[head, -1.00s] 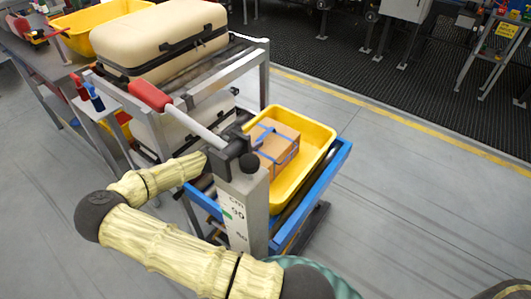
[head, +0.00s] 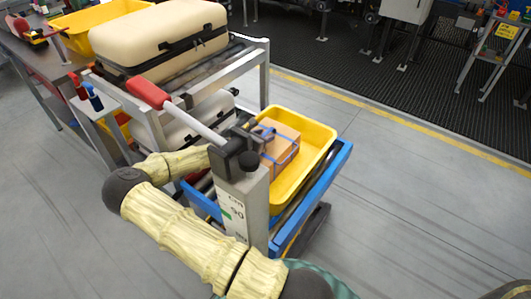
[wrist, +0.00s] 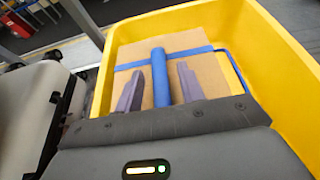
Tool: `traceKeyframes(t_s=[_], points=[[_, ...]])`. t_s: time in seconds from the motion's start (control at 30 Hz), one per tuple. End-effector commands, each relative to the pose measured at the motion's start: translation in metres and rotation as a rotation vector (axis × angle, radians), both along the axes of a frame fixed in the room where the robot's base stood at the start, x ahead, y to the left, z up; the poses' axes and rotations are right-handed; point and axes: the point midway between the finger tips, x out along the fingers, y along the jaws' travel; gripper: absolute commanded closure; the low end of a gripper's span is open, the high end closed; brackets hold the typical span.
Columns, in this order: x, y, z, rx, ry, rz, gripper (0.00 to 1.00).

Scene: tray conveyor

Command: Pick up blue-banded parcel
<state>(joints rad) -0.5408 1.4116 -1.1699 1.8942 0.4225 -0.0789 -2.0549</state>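The blue-banded parcel (head: 281,152) is a brown box with crossed blue bands. It sits in a yellow tray (head: 319,146) on a blue-framed roller stand. In the wrist view the parcel (wrist: 207,68) lies ahead, inside the yellow tray (wrist: 272,62). A thick blue bar or band (wrist: 160,82) runs along it. My gripper (wrist: 160,67) is open, its two grey fingers on either side of that blue bar with gaps visible. Whether the fingers touch the parcel I cannot tell.
Cream cases (head: 160,35) lie on a metal rack at the left, beside the stand. Open floor (head: 420,200) lies to the right.

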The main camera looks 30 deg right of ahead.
Motion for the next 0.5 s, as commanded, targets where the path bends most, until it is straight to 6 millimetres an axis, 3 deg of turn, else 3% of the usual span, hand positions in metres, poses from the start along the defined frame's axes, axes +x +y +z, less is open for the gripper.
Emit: traceKeyframes(t_s=[0.47,0.5], points=[[-0.0001,0.0002,0.0005,0.000,0.000,0.000,0.61],[0.0000,0.0004,0.0005,0.000,0.000,0.000,0.65]])
